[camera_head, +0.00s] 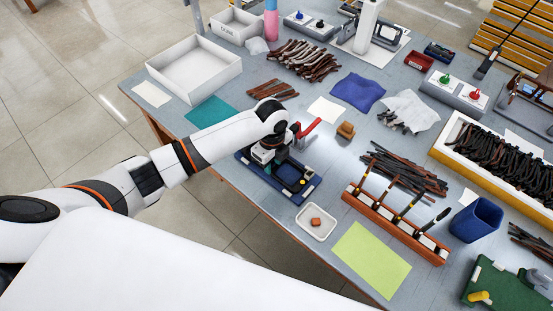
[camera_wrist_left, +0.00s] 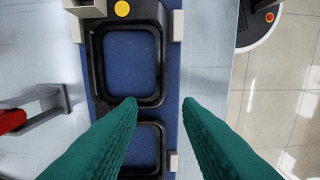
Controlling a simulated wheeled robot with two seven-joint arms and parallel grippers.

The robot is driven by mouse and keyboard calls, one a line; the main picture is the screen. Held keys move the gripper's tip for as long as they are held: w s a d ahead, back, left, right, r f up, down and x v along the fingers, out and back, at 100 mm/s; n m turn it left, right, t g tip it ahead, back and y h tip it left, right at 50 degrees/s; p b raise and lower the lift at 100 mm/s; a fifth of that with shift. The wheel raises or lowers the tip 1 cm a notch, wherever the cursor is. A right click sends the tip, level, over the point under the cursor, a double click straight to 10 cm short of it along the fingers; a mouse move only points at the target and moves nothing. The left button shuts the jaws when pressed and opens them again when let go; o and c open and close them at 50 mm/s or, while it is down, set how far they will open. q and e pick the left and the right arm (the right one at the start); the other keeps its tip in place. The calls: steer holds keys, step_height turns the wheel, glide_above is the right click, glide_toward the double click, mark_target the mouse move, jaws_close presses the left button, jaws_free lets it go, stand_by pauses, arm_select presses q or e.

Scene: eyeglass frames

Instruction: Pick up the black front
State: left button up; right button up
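The black front (camera_wrist_left: 162,62) lies flat on a blue fixture (camera_wrist_left: 173,90) in the left wrist view, with two rounded lens openings showing blue through them. The lower opening is partly hidden by my fingers. In the head view the fixture (camera_head: 297,196) sits near the table's front edge, and my arm hides much of the front. My left gripper (camera_wrist_left: 159,103) is open, its green fingers apart and pointing at the front near the bar between the openings. In the head view the left gripper (camera_head: 265,156) is over the fixture. My right gripper is not in view.
A red-handled clamp (camera_head: 307,129) stands close beside the fixture. A small white tray (camera_head: 304,226) with an orange-brown block, a tool rack (camera_head: 396,228) and a yellow-green sheet (camera_head: 370,259) lie to the right. A large white box (camera_head: 194,70) stands at the back left.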

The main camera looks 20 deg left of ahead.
mark_target(272, 174)
arm_select(q)
steer(key=f, duration=0.4)
steer(key=shift+s+f+p, duration=0.2)
steer(key=shift+s+p, duration=0.05)
steer(key=shift+p, duration=0.1)
steer(key=shift+c, duration=0.3)
jaws_close()
steer(key=shift+r, duration=0.1)
step_height(272, 174, up, 10)
steer(key=b, duration=0.1)
